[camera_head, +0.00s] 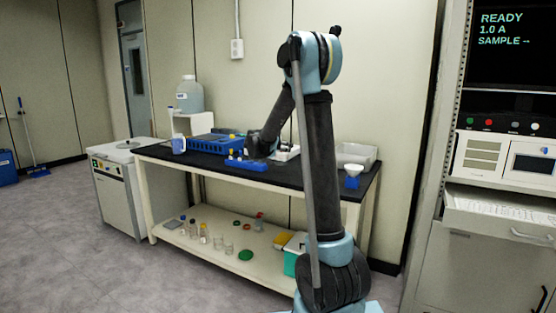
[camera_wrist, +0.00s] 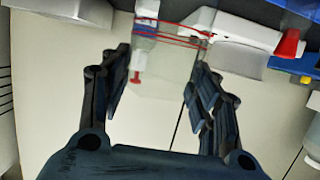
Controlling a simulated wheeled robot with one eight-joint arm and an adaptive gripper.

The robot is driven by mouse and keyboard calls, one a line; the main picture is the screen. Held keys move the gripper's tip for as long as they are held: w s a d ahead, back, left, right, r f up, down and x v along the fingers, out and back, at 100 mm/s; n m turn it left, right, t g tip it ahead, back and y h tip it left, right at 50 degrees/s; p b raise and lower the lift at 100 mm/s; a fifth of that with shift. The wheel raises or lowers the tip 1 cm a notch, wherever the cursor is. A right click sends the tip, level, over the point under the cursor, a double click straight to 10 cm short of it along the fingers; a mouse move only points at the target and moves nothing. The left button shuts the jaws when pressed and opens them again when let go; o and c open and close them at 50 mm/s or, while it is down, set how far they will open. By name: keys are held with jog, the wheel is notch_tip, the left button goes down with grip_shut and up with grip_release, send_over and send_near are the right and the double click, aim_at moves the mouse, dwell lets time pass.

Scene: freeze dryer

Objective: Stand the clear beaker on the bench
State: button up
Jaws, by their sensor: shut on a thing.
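My gripper (camera_wrist: 160,66) shows in the wrist view with its two dark fingers apart, one on each side of a clear, see-through vessel. This looks like the clear beaker (camera_wrist: 172,72), held between the fingers; its outline is faint and its tilt is hard to tell. In the head view my gripper (camera_head: 256,149) is low over the black bench top (camera_head: 308,173), behind a small blue rack (camera_head: 246,164). The held beaker cannot be made out there.
A blue crate (camera_head: 207,145), a blue-grey mug (camera_head: 178,146) and a large bottle (camera_head: 190,94) stand at the bench's left.

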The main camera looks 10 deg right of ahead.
aim_at(279, 156)
jog(key=shift+f, duration=2.55)
jog(key=o, duration=1.7)
